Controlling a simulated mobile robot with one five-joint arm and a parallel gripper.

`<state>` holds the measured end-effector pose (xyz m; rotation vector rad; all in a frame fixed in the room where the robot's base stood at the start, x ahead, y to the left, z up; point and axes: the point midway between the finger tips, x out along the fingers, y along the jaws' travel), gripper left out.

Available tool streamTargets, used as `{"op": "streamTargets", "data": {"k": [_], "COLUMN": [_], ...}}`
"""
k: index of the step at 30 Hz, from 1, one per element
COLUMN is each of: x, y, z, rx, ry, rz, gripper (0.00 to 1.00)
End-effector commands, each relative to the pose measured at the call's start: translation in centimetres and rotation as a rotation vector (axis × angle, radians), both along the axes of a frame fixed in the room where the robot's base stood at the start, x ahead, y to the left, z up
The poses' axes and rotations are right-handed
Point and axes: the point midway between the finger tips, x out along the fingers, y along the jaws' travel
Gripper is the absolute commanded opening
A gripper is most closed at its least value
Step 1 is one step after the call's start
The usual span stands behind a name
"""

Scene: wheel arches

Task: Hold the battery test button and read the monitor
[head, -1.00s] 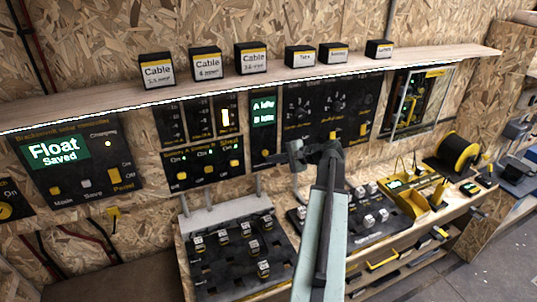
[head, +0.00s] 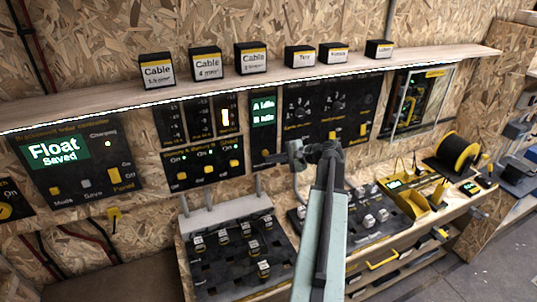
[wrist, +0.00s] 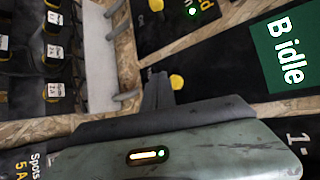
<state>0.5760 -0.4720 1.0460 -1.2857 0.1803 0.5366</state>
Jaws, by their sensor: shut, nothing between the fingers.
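The battery monitor (head: 263,128) is a narrow black wall panel below the shelf. Its green screen (head: 263,112) reads "A idle" and "B idle" in the head view; the wrist view shows the "B idle" part (wrist: 287,52) sideways. A round yellow button (wrist: 177,82) sits on the same panel below the screen. My gripper (head: 272,160) reaches left from my arm to the panel's lower edge. In the wrist view my shut, empty gripper (wrist: 158,88) has its dark fingertips right beside the button. I cannot tell whether they touch it.
Left of the monitor is a switch panel (head: 204,182) with yellow knobs. Further left, another panel's screen (head: 53,151) reads "Float Saved". A shelf (head: 200,100) runs above.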

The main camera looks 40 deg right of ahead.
Motion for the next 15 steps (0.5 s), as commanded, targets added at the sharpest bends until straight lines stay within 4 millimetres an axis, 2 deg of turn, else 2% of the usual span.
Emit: {"op": "streamTargets", "data": {"k": [6,15], "x": [0.91,0.99], "y": [-0.27,-0.29], "z": [0.01,0.01], "rx": [0.000,0.000], "ry": [0.000,0.000], "rz": [0.001,0.000], "gripper": [0.00,0.00]}}
